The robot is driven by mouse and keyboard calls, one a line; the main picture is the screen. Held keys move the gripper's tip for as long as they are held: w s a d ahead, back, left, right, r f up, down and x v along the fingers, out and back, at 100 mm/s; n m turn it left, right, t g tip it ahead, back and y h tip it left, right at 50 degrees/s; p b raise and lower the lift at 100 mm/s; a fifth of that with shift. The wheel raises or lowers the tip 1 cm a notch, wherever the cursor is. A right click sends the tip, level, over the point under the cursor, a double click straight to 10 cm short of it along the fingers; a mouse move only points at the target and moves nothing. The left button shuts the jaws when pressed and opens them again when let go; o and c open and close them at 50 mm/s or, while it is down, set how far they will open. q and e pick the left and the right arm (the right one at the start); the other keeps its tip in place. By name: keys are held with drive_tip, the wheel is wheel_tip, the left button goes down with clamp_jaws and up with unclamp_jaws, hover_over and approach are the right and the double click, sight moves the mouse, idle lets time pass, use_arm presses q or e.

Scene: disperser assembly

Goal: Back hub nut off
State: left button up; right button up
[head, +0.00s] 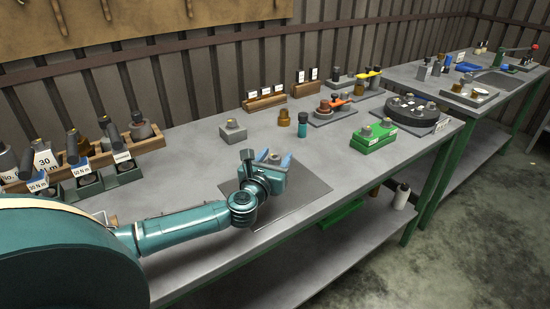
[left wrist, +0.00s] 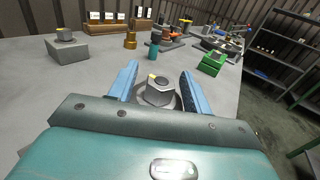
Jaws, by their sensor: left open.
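The hub nut (left wrist: 160,90) is a grey hex nut with a small yellowish mark, seated on a round grey hub (left wrist: 152,103) in the left wrist view. In the head view the nut (head: 272,157) shows only partly, behind my left gripper. My left gripper (head: 275,162) is open, and its two blue fingers stand on either side of the nut in the left wrist view (left wrist: 158,80). The lower part of the hub is hidden by the gripper body. My right gripper is not in view.
A grey block with a nut (head: 233,132) stands behind the gripper. A brass piece (head: 285,118) and a teal bottle (head: 303,125) stand to its right, then a green box (head: 374,138). Torque tools sit in a wooden rack (head: 140,145) at left. The dark mat (head: 312,187) is clear at right.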

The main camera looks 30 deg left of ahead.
use_arm(q)
drive_tip(key=c, duration=1)
